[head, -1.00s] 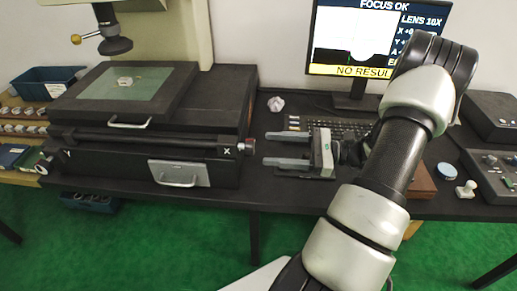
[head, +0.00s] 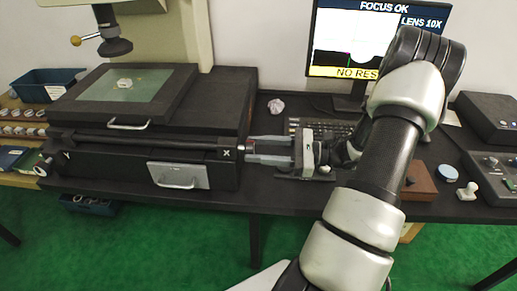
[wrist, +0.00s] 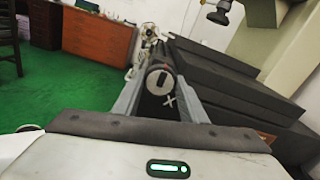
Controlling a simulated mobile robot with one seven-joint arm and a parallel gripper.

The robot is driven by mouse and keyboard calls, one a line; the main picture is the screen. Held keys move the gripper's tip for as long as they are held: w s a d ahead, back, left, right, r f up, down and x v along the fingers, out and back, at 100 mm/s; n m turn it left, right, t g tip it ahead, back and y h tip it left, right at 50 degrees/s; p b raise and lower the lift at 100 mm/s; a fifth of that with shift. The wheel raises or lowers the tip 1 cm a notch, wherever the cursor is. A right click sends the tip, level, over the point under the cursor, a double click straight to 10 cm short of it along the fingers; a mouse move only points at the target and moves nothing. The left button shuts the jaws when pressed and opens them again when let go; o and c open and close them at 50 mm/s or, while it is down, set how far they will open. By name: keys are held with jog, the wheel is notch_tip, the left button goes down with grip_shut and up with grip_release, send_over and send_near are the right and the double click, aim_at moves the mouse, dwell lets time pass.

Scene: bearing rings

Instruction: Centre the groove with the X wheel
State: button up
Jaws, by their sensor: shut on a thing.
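The X wheel (wrist: 160,80) is a dark round knob with a pale face and a red mark, on the right end of the stage's front bar. My gripper (head: 251,148) reaches in from the right, with its two long grey fingers closed on the wheel, one above and one below in the head view. A white "X" marks the black block beside it. A small pale ring part (head: 124,83) sits on the green glass stage (head: 150,88). The monitor (head: 376,40) shows a white shape with a rounded dark-edged bulge, "FOCUS OK", "LENS 10X" and a partly covered "NO RES...".
The keyboard (head: 335,126) lies behind my gripper. The Y wheel (head: 42,166) is at the left end of the bench. A wooden block (head: 420,182), a blue-topped round item (head: 447,173) and a control box (head: 490,165) are on the right. My arm covers part of the monitor.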

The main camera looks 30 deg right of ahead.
jog(key=shift+n, duration=0.3)
jog(key=shift+n+b, duration=1.15)
jog(key=shift+n, duration=3.05)
jog(key=o, duration=1.1)
jog(key=shift+c, duration=0.2)
jog(key=p+v, duration=0.2)
jog(key=v, duration=1.5)
jog(key=shift+s+d, duration=0.2)
